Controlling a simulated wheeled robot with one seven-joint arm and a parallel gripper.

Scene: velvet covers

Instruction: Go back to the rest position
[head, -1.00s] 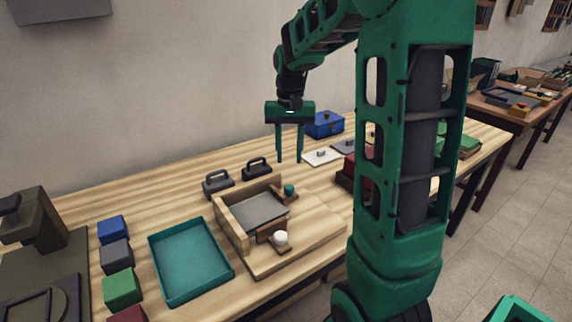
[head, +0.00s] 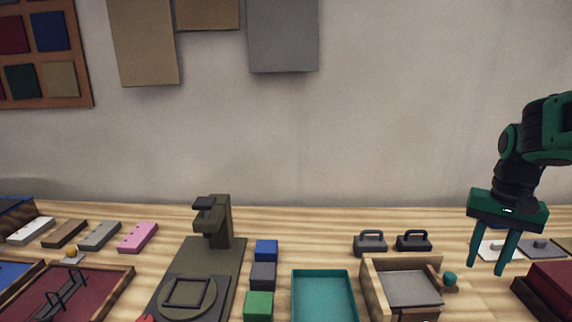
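My gripper (head: 490,266) hangs at the right of the head view, its two green fingers pointing down and apart. Nothing is between the fingers. It is above the table, in front of a white plate (head: 497,250) and a grey plate (head: 541,249). Left of it are a wooden box with a grey floor (head: 367,290), a teal knob (head: 449,279), and a grey (head: 370,244) and a black handled block (head: 413,241). The arm rises out of the picture at the right edge.
A teal tray (head: 324,296) lies left of the wooden box. Blue (head: 266,250), dark grey (head: 263,275) and green blocks (head: 259,305) stand beside a dark press (head: 213,222). A dark red box (head: 552,290) is at the right edge.

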